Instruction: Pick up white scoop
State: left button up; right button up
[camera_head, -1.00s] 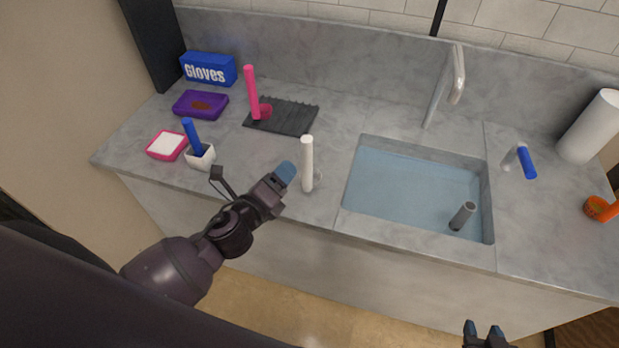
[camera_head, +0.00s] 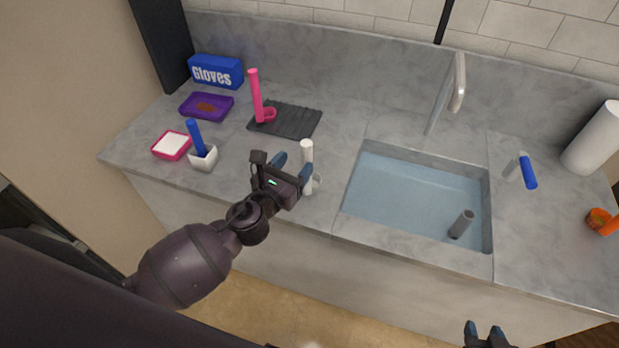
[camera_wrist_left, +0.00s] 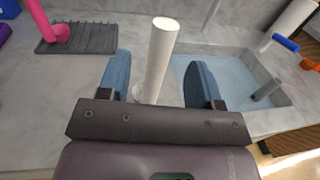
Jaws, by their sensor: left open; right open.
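The white scoop (camera_head: 307,153) stands with its handle upright on the counter, left of the sink. My left gripper (camera_head: 293,167) is open right at the handle, with its blue fingertips on either side of it in the head view. In the left wrist view, the white handle (camera_wrist_left: 158,55) rises between the two open blue fingers (camera_wrist_left: 158,82), nearer the left finger. I cannot tell whether a finger touches it. The scoop's lower part is mostly hidden behind my gripper. My right gripper (camera_head: 485,334) is open and empty at the bottom edge, in front of the counter.
The sink (camera_head: 415,200) holds a grey upright tube (camera_head: 461,224). A black ridged mat (camera_head: 290,121) with a pink scoop (camera_head: 257,97) lies behind.

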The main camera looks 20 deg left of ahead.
aim_at(303, 154)
pick_arm(q)
jog(key=shift+x, duration=2.85)
jog(key=shift+r, duration=0.2)
grip_shut()
